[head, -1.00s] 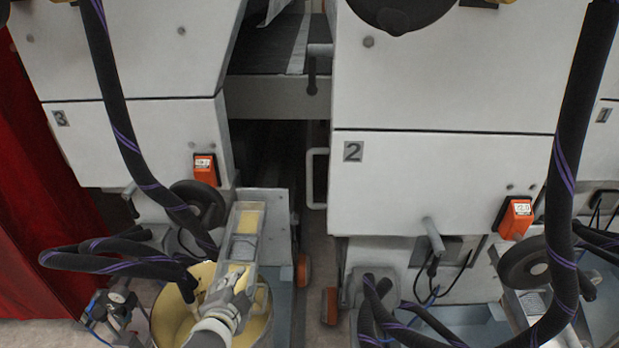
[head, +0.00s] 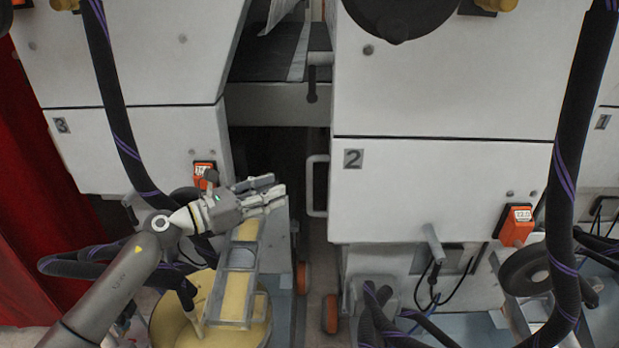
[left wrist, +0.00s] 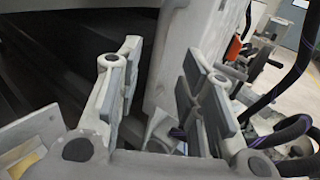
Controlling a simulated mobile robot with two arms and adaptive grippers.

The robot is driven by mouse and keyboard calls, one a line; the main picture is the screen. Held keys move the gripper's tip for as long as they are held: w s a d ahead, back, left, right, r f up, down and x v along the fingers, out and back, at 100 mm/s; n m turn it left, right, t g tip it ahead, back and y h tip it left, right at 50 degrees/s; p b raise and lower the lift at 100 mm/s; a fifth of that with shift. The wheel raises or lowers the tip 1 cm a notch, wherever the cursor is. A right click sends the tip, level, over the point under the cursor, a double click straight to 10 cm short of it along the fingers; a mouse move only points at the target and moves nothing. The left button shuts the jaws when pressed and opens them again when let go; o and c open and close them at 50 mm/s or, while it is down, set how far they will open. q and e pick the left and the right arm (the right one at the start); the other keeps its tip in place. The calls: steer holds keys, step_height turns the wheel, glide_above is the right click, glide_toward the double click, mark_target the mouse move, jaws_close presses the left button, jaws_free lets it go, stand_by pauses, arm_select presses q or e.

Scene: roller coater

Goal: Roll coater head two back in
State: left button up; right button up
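Coater head two (head: 440,185) is the large white cabinet right of centre, with a "2" plate (head: 353,159). A pale C-shaped handle (head: 317,185) stands on its left side, by the dark gap. My left gripper (head: 280,188) is left of the handle, fingers pointing right towards it, apart from it in the head view. In the left wrist view the gripper (left wrist: 161,65) is open, its padded fingers well apart. A pale part shows low between them there; I cannot tell what it is. My right gripper is not in view.
Coater head three (head: 165,150) stands left of the gap. Thick dark hoses (head: 575,130) hang at both sides. Orange-edged wheels (head: 331,313) flank the floor gap.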

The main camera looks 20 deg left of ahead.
arm_select(q)
steer(key=shift+x, duration=5.3)
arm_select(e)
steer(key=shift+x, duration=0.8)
arm_select(q)
steer(key=shift+s, duration=0.1)
steer(key=shift+c, duration=0.2)
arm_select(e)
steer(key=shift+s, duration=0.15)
arm_select(q)
jaws_close()
